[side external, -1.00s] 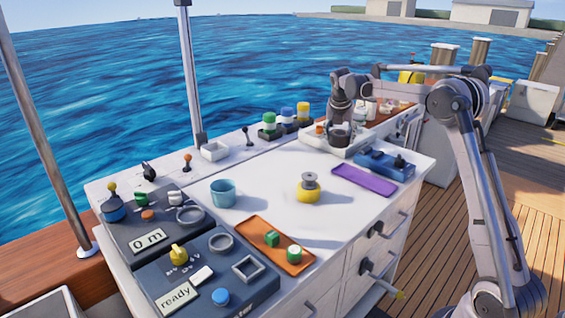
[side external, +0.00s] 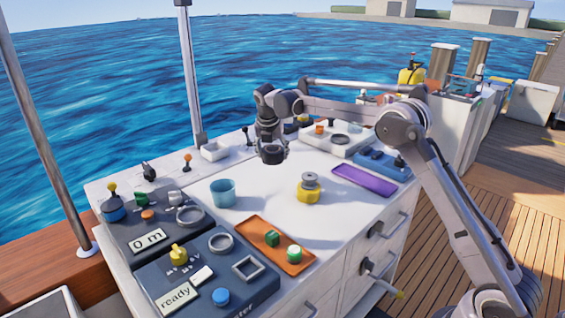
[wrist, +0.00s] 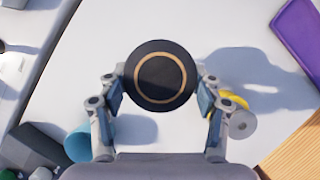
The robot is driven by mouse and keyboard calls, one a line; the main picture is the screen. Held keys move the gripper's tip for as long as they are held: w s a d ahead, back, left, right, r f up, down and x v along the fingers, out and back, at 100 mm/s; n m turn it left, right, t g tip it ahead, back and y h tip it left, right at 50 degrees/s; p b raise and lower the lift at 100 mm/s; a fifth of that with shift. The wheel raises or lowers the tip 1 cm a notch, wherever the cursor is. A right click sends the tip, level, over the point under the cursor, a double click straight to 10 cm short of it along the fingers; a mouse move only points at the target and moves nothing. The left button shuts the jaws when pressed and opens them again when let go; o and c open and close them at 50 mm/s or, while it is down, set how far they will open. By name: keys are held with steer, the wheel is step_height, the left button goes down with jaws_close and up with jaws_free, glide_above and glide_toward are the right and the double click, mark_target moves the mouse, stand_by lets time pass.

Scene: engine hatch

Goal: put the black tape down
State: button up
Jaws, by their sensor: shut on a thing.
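The black tape (wrist: 160,76) is a dark round roll with a tan ring on its face in the wrist view. My gripper (wrist: 160,92) is shut on it, one finger on each side. In the side external view my gripper (side external: 271,146) holds the black tape (side external: 272,156) above the back part of the white worktop (side external: 262,208). A shadow lies on the worktop to the right of the roll in the wrist view.
A teal cup (side external: 222,192) and a yellow spool (side external: 309,188) stand on the worktop. An orange tray (side external: 262,232) holds green pieces. A purple tray (side external: 364,181) lies at the right, near a white tray (side external: 352,146). The middle worktop is largely clear.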

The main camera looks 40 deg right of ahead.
glide_above(256, 180)
steer(key=s+a, duration=0.1)
step_height(256, 180, down, 4)
steer(key=shift+r, duration=0.25)
steer(key=shift+f, duration=2)
steer(key=shift+f, duration=0.1)
steer(key=o, duration=1.2)
